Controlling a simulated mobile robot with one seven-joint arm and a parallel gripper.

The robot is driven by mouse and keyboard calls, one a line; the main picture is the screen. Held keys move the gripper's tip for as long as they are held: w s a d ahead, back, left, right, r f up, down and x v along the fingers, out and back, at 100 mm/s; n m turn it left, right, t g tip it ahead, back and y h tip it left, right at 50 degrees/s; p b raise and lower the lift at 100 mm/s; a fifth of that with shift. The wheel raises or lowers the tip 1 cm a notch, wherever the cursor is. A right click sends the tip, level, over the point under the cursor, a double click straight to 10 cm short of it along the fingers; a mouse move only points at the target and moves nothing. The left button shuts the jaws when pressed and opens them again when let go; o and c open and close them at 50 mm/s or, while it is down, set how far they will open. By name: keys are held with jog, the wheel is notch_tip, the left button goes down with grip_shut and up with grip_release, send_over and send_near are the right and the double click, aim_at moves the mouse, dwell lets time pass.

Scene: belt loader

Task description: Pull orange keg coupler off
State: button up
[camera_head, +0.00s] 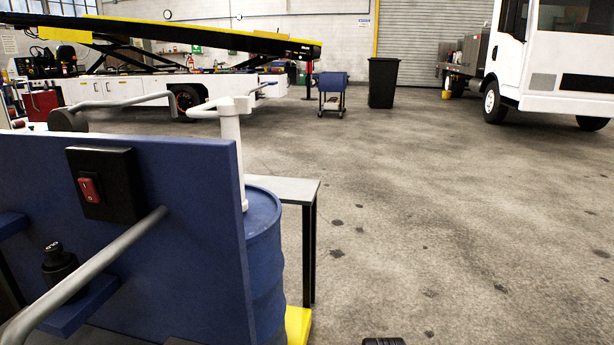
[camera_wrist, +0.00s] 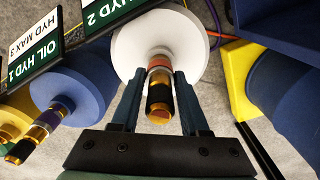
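In the wrist view, a coupler with an orange-red band (camera_wrist: 159,62), a dark grip and brass rings sticks out from a white round face (camera_wrist: 125,48). My gripper (camera_wrist: 160,74) has one dark finger on each side of this coupler. Narrow gaps show between the fingers and the coupler, so it looks open around it, not clamped. The coupler still sits against the white face. In the head view neither my gripper nor this coupler can be made out.
Left in the wrist view are a blue round face (camera_wrist: 88,72) with a purple-banded coupler (camera_wrist: 52,115) and a yellow one (camera_wrist: 14,118). Label plates (camera_wrist: 35,65) hang above.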

grip_shut()
jog(key=shift+r+p, duration=0.75)
jog(key=shift+p, duration=0.3)
dwell(0.6)
jog(key=shift+r+p, duration=1.4)
jog(key=shift+p, duration=0.5)
